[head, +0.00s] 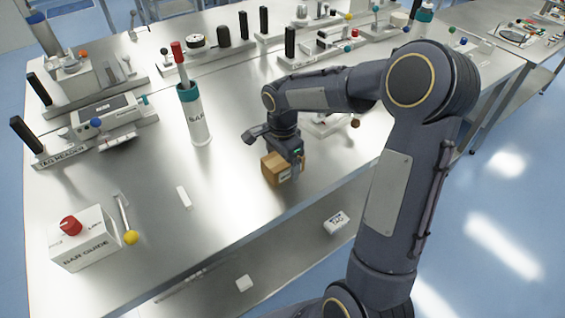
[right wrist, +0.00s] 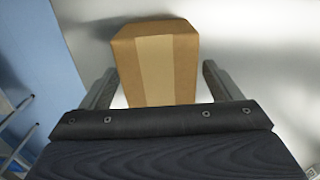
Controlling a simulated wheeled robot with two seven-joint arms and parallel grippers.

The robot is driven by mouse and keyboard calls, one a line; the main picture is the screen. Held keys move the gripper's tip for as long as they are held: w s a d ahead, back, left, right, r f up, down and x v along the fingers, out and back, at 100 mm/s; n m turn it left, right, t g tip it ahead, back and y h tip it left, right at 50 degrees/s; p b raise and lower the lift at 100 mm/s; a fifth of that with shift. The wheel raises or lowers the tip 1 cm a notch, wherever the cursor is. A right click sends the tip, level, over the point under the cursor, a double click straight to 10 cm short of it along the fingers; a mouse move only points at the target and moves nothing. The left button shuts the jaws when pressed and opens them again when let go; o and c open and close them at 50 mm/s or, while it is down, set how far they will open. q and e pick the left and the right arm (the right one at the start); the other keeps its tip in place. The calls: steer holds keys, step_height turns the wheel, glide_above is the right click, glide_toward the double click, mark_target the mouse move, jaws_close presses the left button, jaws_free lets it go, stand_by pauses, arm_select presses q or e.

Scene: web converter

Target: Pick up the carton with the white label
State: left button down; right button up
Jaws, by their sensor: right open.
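A brown cardboard carton (head: 273,170) stands on the steel table near its front edge, with a small pale label on its side in the head view. In the right wrist view the carton (right wrist: 157,65) shows a lighter tape band down its middle. My right gripper (head: 295,168) is over the carton in the head view. In the right wrist view its two fingers are open, one on each side of the carton, with a gap visible at the right finger. Whether the left finger touches the carton is hard to tell. My left gripper is not in view.
A white cylinder with a teal rim and red-topped handle (head: 194,115) stands left of the carton. A white box with a red knob (head: 85,238) is at the front left. A flat white piece (head: 184,196) lies on the table. Small white boxes (head: 336,222) lie on the lower shelf.

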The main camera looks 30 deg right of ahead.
steer(key=shift+f, duration=0.6)
steer(key=c, duration=1.1)
steer(key=shift+c, duration=0.2)
steer(key=shift+r, duration=0.15)
